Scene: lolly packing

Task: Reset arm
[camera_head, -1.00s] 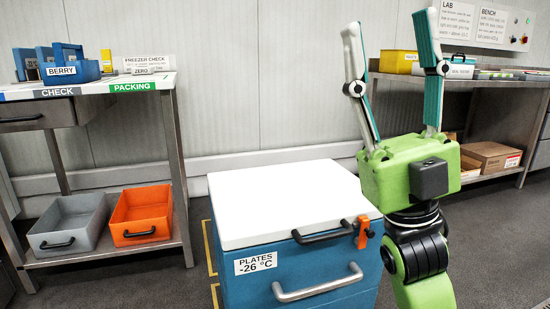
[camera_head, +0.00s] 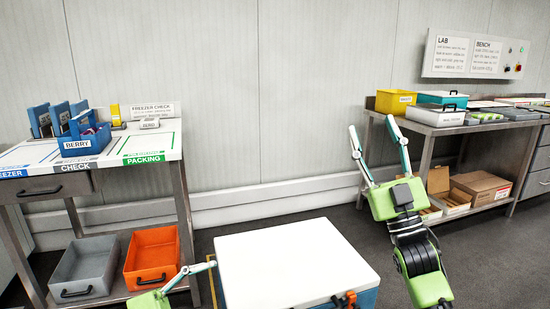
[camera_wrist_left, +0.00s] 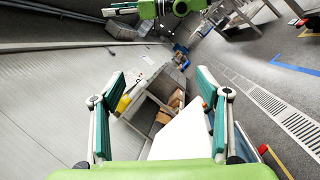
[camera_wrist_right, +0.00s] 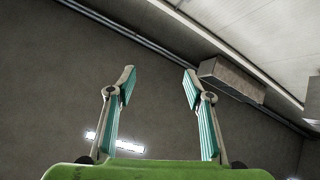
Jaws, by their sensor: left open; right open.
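My right gripper (camera_head: 379,146) is open and empty, pointing up in front of the wall, right of the freezer chest. Its two fingers stand wide apart in the right wrist view (camera_wrist_right: 160,84), with only wall and ceiling behind them. My left gripper (camera_head: 203,268) shows only in part at the lower edge of the head view, left of the chest lid. In the left wrist view (camera_wrist_left: 162,84) its fingers are wide apart with nothing between them. The freezer chest's white lid (camera_head: 292,262) is shut.
The check and packing table (camera_head: 150,152) stands at left, bearing a blue BERRY bin (camera_head: 84,142). A grey bin (camera_head: 82,268) and an orange bin (camera_head: 152,258) sit on its lower shelf. The lab bench (camera_head: 425,128) at right holds a yellow box (camera_head: 395,101) and cardboard boxes (camera_head: 480,187) below.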

